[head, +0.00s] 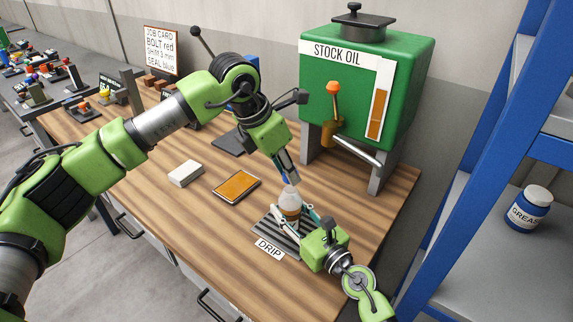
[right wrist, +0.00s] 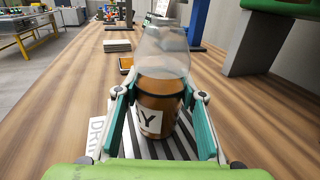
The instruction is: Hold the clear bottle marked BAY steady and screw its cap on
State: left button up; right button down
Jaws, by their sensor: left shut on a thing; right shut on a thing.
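The clear bottle marked BAY (head: 290,203) stands upright on the ribbed DRIP tray (head: 268,232). It holds amber oil, and its label, partly showing a "Y", is in the right wrist view (right wrist: 149,122). My right gripper (head: 303,215) is shut around the bottle's body from the near right; its teal fingers flank the bottle in the right wrist view (right wrist: 163,100). My left gripper (head: 291,182) points down at the bottle's top, its fingertips shut at the neck. The cap is hidden between those fingertips, so how it sits cannot be told.
The green STOCK OIL tank (head: 350,85) stands on legs behind the bottle, with an orange-knobbed lever. An amber-topped pad (head: 236,186) and a white block (head: 186,173) lie left of the tray. A blue shelf holds a GREASE jar (head: 529,210).

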aim_at(290, 207)
dwell(0.4)
pick_arm(q)
jog(key=shift+f, duration=0.85)
jog(key=shift+f, duration=0.6)
jog(key=m, duration=0.2)
jog(key=m+g, duration=0.1)
jog(key=m, duration=0.1)
jog(key=m+g, duration=0.1)
jog(key=shift+w+a+m+h, duration=0.1)
jog(key=shift+w+m+h, duration=0.2)
jog(key=shift+w+m, duration=0.1)
jog(key=m, duration=0.1)
jog(key=m+g, duration=0.1)
jog(key=m, duration=0.1)
jog(key=m+g, duration=0.1)
jog(key=m, duration=0.1)
jog(key=shift+w, duration=0.3)
jog(key=shift+m+g, duration=0.5)
jog(key=shift+m, duration=0.8)
jog(key=o, duration=0.8)
jog(key=shift+c, duration=0.2)
